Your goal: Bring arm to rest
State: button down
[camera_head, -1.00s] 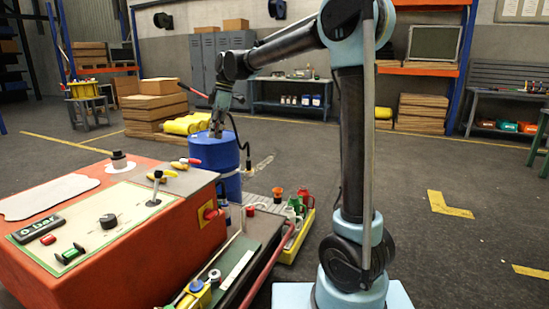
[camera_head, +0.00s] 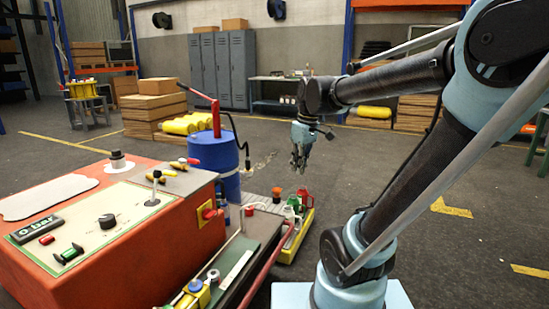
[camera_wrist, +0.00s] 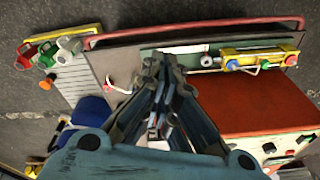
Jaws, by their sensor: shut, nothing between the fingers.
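My gripper (camera_head: 298,164) hangs fingers-down from my arm in the head view, right of the blue drum and above the yellow tray with cans. It is in free air and holds nothing. In the wrist view my gripper (camera_wrist: 164,70) points toward the bench from above, its fingertips close together. My arm reaches from its light blue base at the lower right up and over to the left in the head view.
The red console (camera_head: 150,240) stands at the lower left, with the blue drum (camera_head: 213,160) and its red-handled pump behind it. A yellow tray (camera_head: 300,240) holds several small cans. The wrist view also shows the red console (camera_wrist: 250,105). Floor to the right is clear.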

jog(key=s+d+f+m+t+h, duration=0.1)
jog(key=s+d+f+m, duration=0.8)
jog(key=s+d+f, duration=0.2)
notch_tip(320, 180, down, 4)
jog(key=shift+s+r+h, duration=0.2)
jog(key=shift+s+h, duration=0.1)
jog(key=shift+s, duration=0.8)
